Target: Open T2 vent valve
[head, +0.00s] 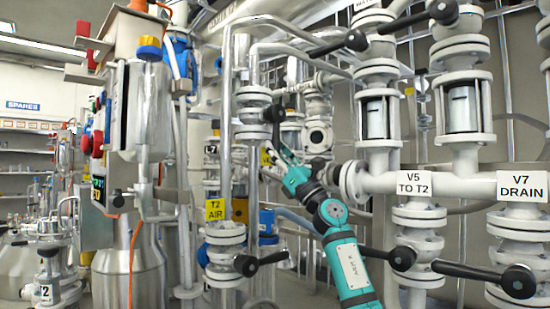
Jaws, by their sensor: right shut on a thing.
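My right arm, teal, rises from the bottom centre. Its gripper (270,157) is shut at the black lever of a white flanged valve (252,115) on a vertical pipe. The lever's black hub (273,113) shows just above the gripper, and the lever seems to point down from it; the fingers hide most of it. I cannot read a vent label on this valve. A yellow "T2 AIR" label (215,210) hangs lower left, near another white valve (226,240) with a black lever (262,263) pointing right. My left gripper is not in view.
White valves labelled "V5 TO T2" (413,184) and "V7 DRAIN" (522,186) stand at the right, their black levers sticking out near my arm. A steel vessel (138,110) with a control box is at the left. Pipes crowd around the gripper.

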